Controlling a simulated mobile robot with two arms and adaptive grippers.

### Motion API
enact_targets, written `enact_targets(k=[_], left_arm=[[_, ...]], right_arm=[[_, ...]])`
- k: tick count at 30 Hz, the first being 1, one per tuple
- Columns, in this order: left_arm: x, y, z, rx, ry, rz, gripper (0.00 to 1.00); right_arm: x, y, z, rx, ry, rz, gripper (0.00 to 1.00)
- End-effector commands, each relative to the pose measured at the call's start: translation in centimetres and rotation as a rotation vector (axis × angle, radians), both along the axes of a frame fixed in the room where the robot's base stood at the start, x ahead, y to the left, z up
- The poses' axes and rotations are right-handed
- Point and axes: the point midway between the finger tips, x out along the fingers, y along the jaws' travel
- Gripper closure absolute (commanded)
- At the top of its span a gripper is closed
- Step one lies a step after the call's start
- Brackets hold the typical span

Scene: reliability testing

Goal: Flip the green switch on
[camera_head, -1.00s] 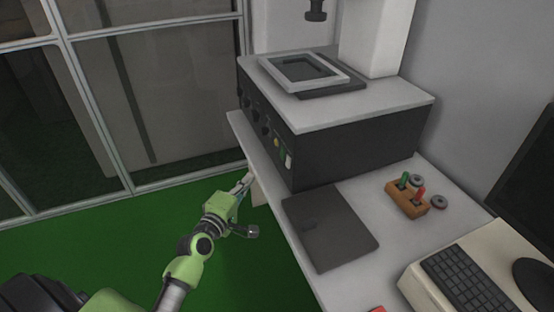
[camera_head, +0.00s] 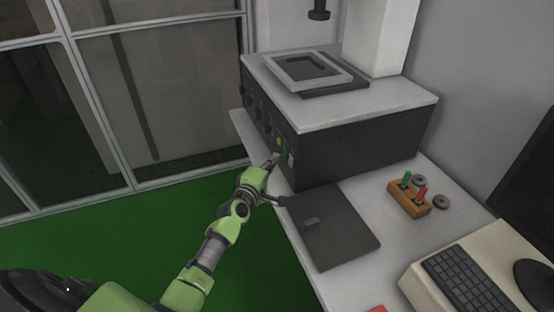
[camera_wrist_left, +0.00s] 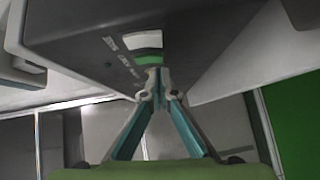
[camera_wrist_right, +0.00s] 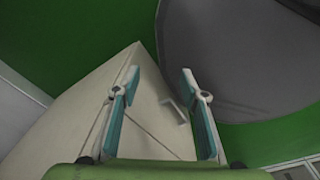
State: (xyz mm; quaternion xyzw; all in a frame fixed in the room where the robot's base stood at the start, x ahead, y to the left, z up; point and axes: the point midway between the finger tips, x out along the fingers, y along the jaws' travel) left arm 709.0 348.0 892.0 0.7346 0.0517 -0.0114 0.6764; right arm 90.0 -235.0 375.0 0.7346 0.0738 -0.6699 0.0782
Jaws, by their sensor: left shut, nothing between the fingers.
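The green switch (camera_wrist_left: 150,58) is on the dark front panel of the machine. In the left wrist view its green part sits beside a white part, with small pale labels next to it. My left gripper (camera_wrist_left: 154,82) is shut and empty, its fingertips right at the green part; I cannot tell whether they touch it. In the head view the left gripper (camera_head: 273,160) is at the machine's front panel by the switch. My right gripper (camera_wrist_right: 157,86) is open and empty in the right wrist view, away from the switch.
The dark machine (camera_head: 360,145) with a pale top stands on the white table (camera_head: 355,190). A dark flat plate (camera_head: 335,235) lies in front of it. A wooden block (camera_head: 408,200) with red and green handles and a keyboard (camera_head: 468,280) are to the right. Open green floor (camera_head: 120,235) lies left.

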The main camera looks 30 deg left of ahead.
Motion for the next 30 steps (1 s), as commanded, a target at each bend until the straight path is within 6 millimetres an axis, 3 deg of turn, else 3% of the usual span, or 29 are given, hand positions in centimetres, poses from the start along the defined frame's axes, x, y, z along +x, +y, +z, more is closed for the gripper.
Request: enact_targets(k=[15, 25, 30], left_arm=[[0.8, -0.7, -0.2, 0.001, 0.000, 0.000, 1.00], [1.2, -1.1, -1.0, -0.035, -0.044, 0.000, 1.00], [1.2, -1.1, -0.3, -0.036, -0.042, 0.000, 1.00]], right_arm=[[0.0, 0.0, 0.1, 0.000, -0.001, 0.000, 0.60], [0.0, 0.0, -2.8, 0.000, 0.000, 0.000, 0.60], [0.0, 0.0, -2.1, 0.000, 0.000, 0.000, 0.60]])
